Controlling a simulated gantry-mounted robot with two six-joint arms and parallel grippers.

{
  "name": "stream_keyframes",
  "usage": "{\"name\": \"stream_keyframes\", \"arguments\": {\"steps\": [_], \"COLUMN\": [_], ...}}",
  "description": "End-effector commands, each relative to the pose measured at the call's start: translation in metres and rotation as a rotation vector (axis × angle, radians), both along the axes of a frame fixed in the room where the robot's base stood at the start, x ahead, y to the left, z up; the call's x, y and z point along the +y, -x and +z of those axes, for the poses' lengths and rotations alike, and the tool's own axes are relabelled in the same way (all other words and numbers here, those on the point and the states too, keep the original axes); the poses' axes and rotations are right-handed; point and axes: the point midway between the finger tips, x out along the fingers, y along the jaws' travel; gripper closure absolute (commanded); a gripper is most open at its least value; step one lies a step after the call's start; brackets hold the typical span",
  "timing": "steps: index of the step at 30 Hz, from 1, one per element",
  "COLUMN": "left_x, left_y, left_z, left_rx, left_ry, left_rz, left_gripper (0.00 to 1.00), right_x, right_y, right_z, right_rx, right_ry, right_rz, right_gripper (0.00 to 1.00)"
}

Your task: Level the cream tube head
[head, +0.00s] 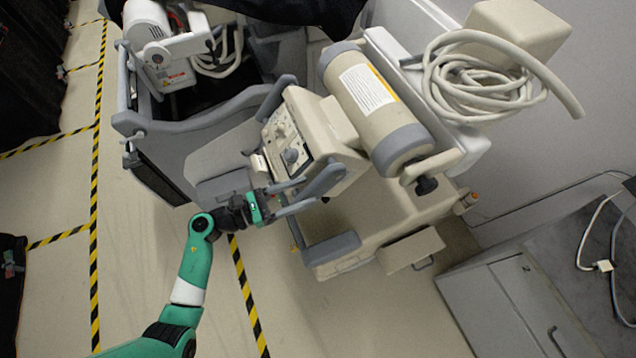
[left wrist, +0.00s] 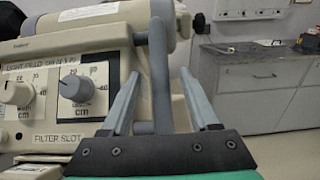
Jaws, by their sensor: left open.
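The cream tube head (head: 345,85) has a cylinder with grey end bands and a white label. It sits tilted in the head view, with its knob-covered control box (head: 297,135) on the lower left. In the left wrist view, the control box (left wrist: 38,115) fills the left side. A grey handle bar (head: 326,179) projects from the box. My left gripper (head: 311,192) is open at this bar. In the left wrist view, the bar (left wrist: 159,70) stands between the two fingers (left wrist: 158,78), with gaps visible on both sides. My right gripper is out of view.
A coiled cream cable (head: 470,85) hangs at upper right. A second cart with a white unit (head: 165,62) stands at upper left. A grey cabinet (head: 515,300) is at lower right. The floor (head: 140,230) around my left arm is clear, with striped tape.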

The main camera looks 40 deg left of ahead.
Motion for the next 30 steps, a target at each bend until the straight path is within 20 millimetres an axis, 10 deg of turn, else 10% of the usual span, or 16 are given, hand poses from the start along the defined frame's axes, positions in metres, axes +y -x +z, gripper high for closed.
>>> {"name": "stream_keyframes", "arguments": {"steps": [17,27,30], "left_x": [-0.025,-0.025,-0.025], "left_y": [-0.042,-0.042,-0.042], "left_z": [0.000,0.000,0.000], "left_rx": [0.000,0.000,0.000], "left_ry": [0.000,0.000,0.000], "left_rz": [0.001,0.001,0.001], "left_gripper": [0.39,0.98,1.00], "right_x": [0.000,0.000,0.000], "right_y": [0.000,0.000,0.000], "right_z": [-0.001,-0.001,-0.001], "right_rx": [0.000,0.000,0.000], "right_ry": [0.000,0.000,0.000], "right_rz": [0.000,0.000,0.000], "right_gripper": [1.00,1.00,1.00]}}
